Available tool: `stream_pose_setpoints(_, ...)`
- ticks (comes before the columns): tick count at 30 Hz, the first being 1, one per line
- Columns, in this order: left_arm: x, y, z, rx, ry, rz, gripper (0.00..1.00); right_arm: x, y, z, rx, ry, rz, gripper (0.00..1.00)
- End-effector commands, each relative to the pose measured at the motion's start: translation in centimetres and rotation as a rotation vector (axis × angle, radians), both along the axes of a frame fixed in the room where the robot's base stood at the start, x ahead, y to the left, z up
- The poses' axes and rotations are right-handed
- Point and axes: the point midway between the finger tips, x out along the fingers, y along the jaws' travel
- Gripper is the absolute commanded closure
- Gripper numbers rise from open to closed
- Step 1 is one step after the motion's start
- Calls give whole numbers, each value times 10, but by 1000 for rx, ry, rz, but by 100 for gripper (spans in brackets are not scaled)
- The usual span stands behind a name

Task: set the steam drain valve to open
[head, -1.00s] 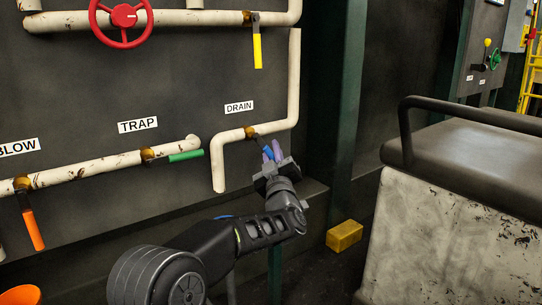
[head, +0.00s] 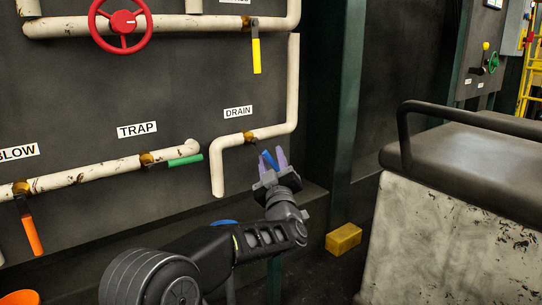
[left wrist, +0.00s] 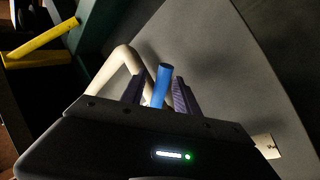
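The steam drain valve sits on the cream pipe under the DRAIN label (head: 238,112), with a brass body (head: 249,137). Its blue handle (head: 269,159) slants down to the right, off the line of the pipe; it also shows in the left wrist view (left wrist: 162,84). My left gripper (head: 272,160) is open at the handle, its two purple fingers apart. In the left wrist view the blue handle stands between the fingers (left wrist: 158,94); I cannot tell whether either touches it. The gripper body hides the handle's lower part there. My right gripper is not in view.
A green-handled TRAP valve (head: 185,160), an orange handle (head: 32,234), a yellow handle (head: 256,56) and a red handwheel (head: 123,21) are on the same panel. A yellow block (head: 343,239) lies below at right. A dark-topped cabinet with a rail (head: 470,160) stands at right.

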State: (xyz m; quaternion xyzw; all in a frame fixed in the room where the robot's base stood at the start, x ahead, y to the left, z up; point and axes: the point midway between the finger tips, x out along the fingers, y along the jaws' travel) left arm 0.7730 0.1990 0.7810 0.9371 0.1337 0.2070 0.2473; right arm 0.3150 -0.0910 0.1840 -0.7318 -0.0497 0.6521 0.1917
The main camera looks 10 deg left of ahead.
Motion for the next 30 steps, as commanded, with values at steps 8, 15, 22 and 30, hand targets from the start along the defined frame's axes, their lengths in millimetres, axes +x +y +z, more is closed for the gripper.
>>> stream_pose_setpoints(8, -39, -17, -13, -1, 2, -3, 63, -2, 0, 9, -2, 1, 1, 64)
stream_pose_setpoints(15, -54, -22, -20, -1, 0, 0, 63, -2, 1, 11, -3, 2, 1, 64)
stream_pose_setpoints(22, -54, -22, -20, -1, 0, 0, 65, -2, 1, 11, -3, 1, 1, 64)
stream_pose_setpoints(30, -54, -15, 0, 0, -2, 10, 88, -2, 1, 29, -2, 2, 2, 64)
